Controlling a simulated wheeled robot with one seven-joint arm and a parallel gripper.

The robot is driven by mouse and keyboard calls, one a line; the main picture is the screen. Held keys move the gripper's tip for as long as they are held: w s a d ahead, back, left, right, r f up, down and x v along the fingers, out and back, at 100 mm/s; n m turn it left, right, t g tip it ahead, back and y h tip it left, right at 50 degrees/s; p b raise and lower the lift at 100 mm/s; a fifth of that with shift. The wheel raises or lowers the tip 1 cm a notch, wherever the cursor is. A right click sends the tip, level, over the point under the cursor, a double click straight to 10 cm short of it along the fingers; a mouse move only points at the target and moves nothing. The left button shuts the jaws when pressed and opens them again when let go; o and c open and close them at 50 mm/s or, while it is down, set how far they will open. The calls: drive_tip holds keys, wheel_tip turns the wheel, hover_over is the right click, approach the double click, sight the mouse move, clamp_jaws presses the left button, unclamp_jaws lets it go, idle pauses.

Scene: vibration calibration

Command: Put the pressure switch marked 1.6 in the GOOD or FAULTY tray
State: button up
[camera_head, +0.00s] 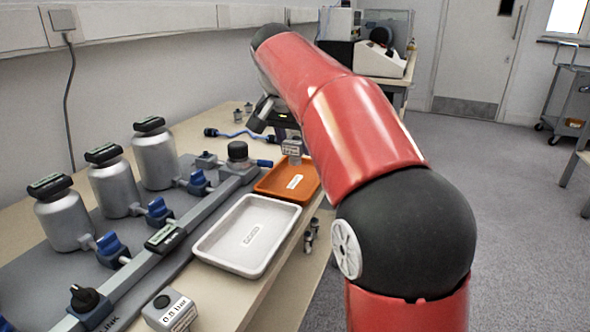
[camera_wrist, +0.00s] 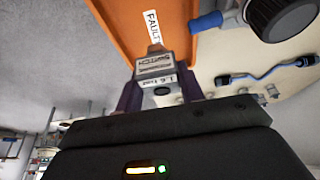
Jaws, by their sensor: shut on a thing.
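My gripper (camera_wrist: 160,84) is shut on the grey pressure switch (camera_wrist: 157,72), whose label reads 1.6 in the wrist view. In the head view the switch (camera_head: 292,149) hangs below my wrist, over the back part of the orange tray (camera_head: 262,187). The orange tray (camera_wrist: 125,20) is behind the switch in the wrist view, and its label starts with FAULT. I cannot tell the exact gap between switch and tray. The white tray (camera_head: 207,247) lies in front of the orange one and is empty; its label is too small to read surely. My fingers are mostly hidden in the head view.
A grey block marked 0.8 (camera_head: 170,310) stands at the table's front. Several metal bottles (camera_head: 113,188) with blue valves line a rail at left. A dark round knob (camera_head: 238,152) stands beside the orange tray. A blue cable (camera_head: 232,134) lies behind. Small fittings (camera_head: 311,236) are at the right edge.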

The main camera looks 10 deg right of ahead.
sight(295, 159)
drive_tip(key=shift+f+b, duration=0.5)
drive_tip(key=shift+f, duration=1.6)
drive_tip(key=shift+f, duration=0.2)
drive_tip(key=o, duration=1.2)
drive_tip(key=shift+r, duration=0.45)
drive_tip(key=p+v, duration=0.2)
drive_tip(key=v, duration=0.9)
drive_tip(key=shift+s+a+r+p, duration=0.1)
drive_tip(key=shift+r+p, duration=0.1)
drive_tip(key=shift+p, duration=0.2)
